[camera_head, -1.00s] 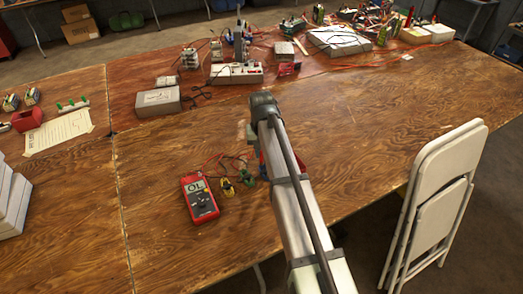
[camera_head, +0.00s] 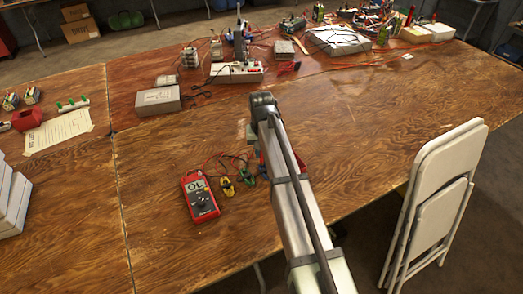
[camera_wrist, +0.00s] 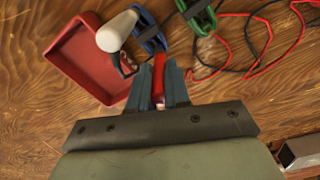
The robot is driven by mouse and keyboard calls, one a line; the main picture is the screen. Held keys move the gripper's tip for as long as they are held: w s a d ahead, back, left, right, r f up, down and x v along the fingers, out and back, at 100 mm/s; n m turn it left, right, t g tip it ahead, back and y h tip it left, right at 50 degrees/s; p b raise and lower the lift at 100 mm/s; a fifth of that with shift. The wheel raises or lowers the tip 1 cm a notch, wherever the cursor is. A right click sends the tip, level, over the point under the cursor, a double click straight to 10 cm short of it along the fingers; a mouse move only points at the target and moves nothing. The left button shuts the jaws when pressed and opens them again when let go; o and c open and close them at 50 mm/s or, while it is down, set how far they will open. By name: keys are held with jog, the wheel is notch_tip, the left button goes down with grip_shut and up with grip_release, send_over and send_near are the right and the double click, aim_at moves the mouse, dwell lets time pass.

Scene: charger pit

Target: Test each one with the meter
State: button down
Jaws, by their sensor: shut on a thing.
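The red meter (camera_head: 199,197) lies on the wooden table left of my arm, its display seeming to read "OL". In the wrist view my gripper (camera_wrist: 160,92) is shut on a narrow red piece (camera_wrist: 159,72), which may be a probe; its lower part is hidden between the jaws. A blue clip-like piece (camera_wrist: 150,38) lies just beyond the fingertips, with a green one (camera_wrist: 203,22) to its right. A white rounded cylinder (camera_wrist: 117,31) overlaps the edge of a shallow red tray (camera_wrist: 80,65). In the head view my arm hides the gripper.
A yellow piece (camera_head: 227,187) and a green piece lie right of the meter. Red and black leads (camera_wrist: 258,45) curl over the table. A grey box (camera_head: 157,101) and a power strip (camera_head: 236,73) stand farther back. A folded white chair (camera_head: 437,190) is at the right. The right tabletop is clear.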

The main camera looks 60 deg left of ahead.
jog(key=c, duration=1)
grip_release()
jog(key=shift+o, duration=0.3)
jog(key=shift+o, duration=1.3)
jog(key=shift+r, duration=0.1)
jog(key=shift+r, duration=3.65)
jog(key=shift+o, duration=0.4)
